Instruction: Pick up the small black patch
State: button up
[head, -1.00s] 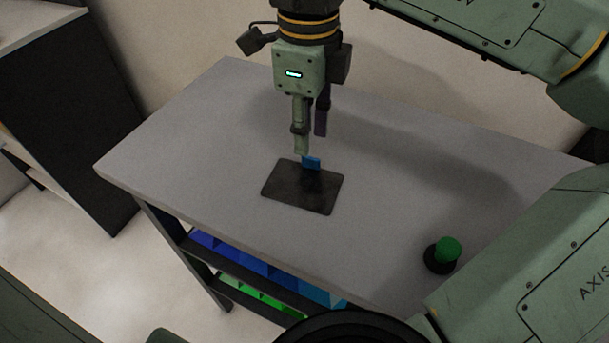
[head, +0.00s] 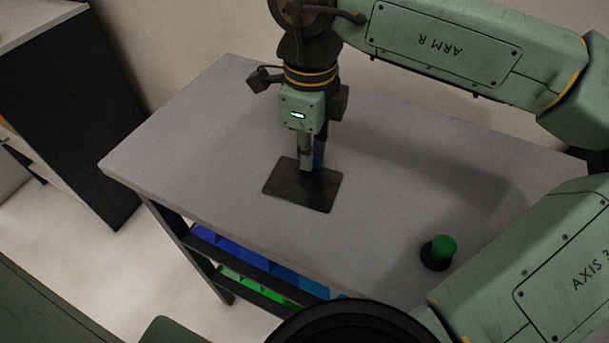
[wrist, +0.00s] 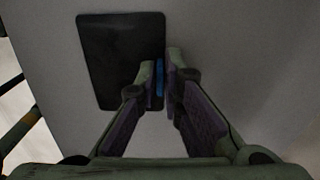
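The black patch (head: 296,191) is a thin dark rectangle with rounded corners lying flat on the grey table. It also shows in the wrist view (wrist: 115,55), left of my fingers. A small blue tab (wrist: 159,78) stands at its edge, between my fingertips. My gripper (head: 312,165) points down at the patch's far edge. In the wrist view my fingers (wrist: 161,75) are close together, one on each side of the blue tab, and look shut on it. The fingers hide the tab in the head view.
A green button on a black base (head: 438,252) stands at the table's right front. The grey table (head: 200,145) is otherwise clear. Blue and green bins (head: 240,265) sit on shelves below. A dark cabinet (head: 65,110) stands at left.

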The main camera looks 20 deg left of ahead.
grip_shut()
jog(key=shift+r, duration=0.15)
jog(key=shift+r+b, duration=0.35)
jog(key=shift+r, duration=0.25)
notch_tip(320, 180, up, 2)
jog(key=shift+s+b, duration=0.15)
jog(key=shift+b, duration=0.3)
jog(key=s+d+b, duration=0.1)
jog(key=s+d, duration=0.1)
jog(key=s, duration=0.2)
jog(key=s+d+r+b, duration=0.1)
jog(key=s+d, duration=0.1)
jog(key=s, duration=0.3)
jog(key=s+d+b, duration=0.1)
jog(key=s+d, duration=0.2)
jog(key=s, duration=0.2)
jog(key=shift+d+r, duration=0.1)
jog(key=shift+r, duration=0.15)
jog(key=shift+d, duration=0.15)
